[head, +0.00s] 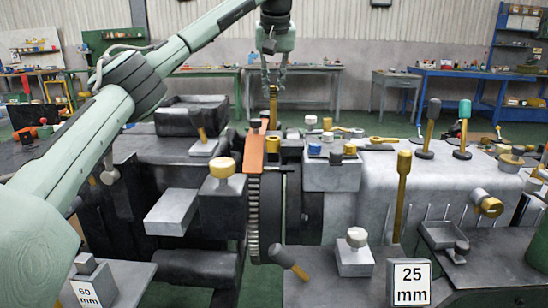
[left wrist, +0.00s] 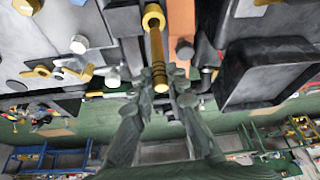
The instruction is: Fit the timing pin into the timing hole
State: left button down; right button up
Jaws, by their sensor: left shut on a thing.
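The timing pin, a brass rod (head: 273,106), hangs roughly upright below my left gripper (head: 272,78). The left gripper is shut on its upper part. In the left wrist view the pin (left wrist: 157,50) runs up from between the fingertips (left wrist: 160,85). A brass ring (left wrist: 153,16) shows at the pin's far end; I cannot tell whether it belongs to the pin. In the head view the pin's lower end is close to the top of the orange bracket (head: 254,150) above the toothed wheel (head: 254,215). My right gripper is not in view.
A dark block with a brass cap (head: 222,167) stands left of the wheel. A grey block with small caps (head: 332,172) and tall brass-stemmed handles (head: 402,180) stand to the right. A dark open tray (head: 192,110) lies behind left. Workbenches line the back wall.

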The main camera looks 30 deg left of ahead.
aim_at(273, 123)
pick_arm(q)
notch_tip(273, 123, down, 5)
jog(key=shift+f+b, duration=0.2)
jog(key=shift+b, duration=0.2)
jog(key=shift+f, duration=2.2)
jog(key=c, duration=1.5)
grip_release()
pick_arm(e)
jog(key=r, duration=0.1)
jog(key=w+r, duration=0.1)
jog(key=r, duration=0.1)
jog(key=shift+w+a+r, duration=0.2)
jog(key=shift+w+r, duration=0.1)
pick_arm(q)
jog(key=v, duration=1.2)
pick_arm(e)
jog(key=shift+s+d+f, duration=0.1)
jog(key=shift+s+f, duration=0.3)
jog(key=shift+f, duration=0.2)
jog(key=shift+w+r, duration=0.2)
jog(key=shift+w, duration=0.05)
